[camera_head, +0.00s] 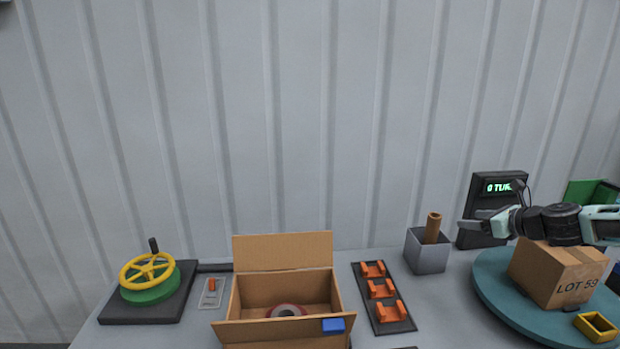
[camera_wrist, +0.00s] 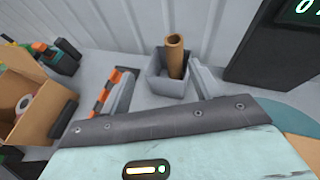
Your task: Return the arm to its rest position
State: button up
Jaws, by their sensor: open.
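My gripper (camera_head: 480,227) is at the right in the head view, raised above the table and pointing left, with my arm reaching in from the right edge. It is above and beside the closed cardboard box marked LOT 59 (camera_head: 565,278). In the wrist view the two fingers of my gripper (camera_wrist: 160,88) stand apart with nothing between them. Beyond them is a grey square cup (camera_wrist: 172,88) with a brown tube (camera_wrist: 175,57) standing in it. The cup also shows in the head view (camera_head: 428,257), left of my gripper.
The LOT 59 box stands on a teal round turntable (camera_head: 500,300) with a yellow square tray (camera_head: 597,327). A dark display unit (camera_head: 480,233) is behind my gripper. An open carton (camera_head: 245,330), orange brackets (camera_head: 381,289) and a yellow handwheel (camera_head: 147,271) are farther left.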

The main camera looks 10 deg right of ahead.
jog(key=s+a+f+n+g, duration=0.35)
jog(key=s+a+n, duration=0.25)
jog(key=a+n, duration=0.25)
jog(key=s+a+f+n+g, duration=0.3)
jog(key=s+a+n+g, duration=0.15)
jog(key=a+n, duration=0.35)
jog(key=s+a+r+n+g+h, duration=0.1)
jog(key=s+r+n+h, duration=0.1)
jog(key=s+r+n, duration=0.6)
jog(key=s+a+r+n+g+h, duration=0.1)
jog(key=s+a+r+n+h, duration=0.2)
jog(key=s+n, duration=0.55)
jog(key=s+a+f+n+g+b, duration=0.1)
jog(key=s+a+n+b, duration=0.1)
jog(key=s+a, duration=0.5)
jog(key=s+a+f+n+g+y+b, duration=0.1)
jog(key=s+a+n+b, duration=0.2)
jog(key=s+a, duration=0.4)
jog(key=a, duration=0.2)
jog(key=shift+s+a+f+n, duration=0.25)
jog(key=shift+s+a+n, duration=0.05)
jog(key=shift+a+n, duration=0.1)
